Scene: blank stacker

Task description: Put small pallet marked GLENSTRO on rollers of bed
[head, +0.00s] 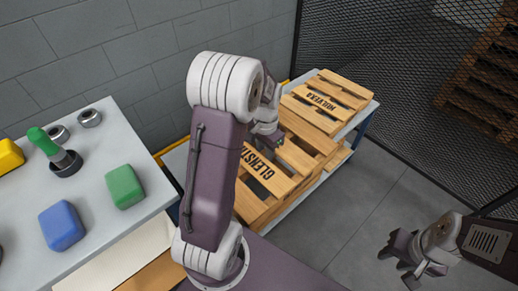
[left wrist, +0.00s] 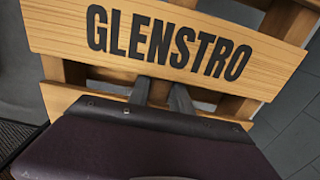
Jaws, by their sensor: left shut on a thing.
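The small wooden pallet marked GLENSTRO (head: 297,157) lies in the middle of the head view, partly hidden behind my left arm. Its lettered board (left wrist: 165,40) fills the upper part of the left wrist view. My left gripper (head: 268,137) is at the pallet's far part; its fingers (left wrist: 160,95) reach down beside the lettered board and are shut on the pallet. The finger contact itself is hidden. My right gripper (head: 398,265) is at the lower right, empty and apart from everything, with its fingers spread. I cannot make out any rollers under the pallet.
A second pallet marked HULVEKA (head: 333,98) lies just behind on a grey surface. A grey table (head: 95,165) at left bears a green block (head: 124,186), a blue block (head: 62,226) and a green-handled tool (head: 48,145). A mesh fence (head: 400,60) stands behind; grey floor at right is free.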

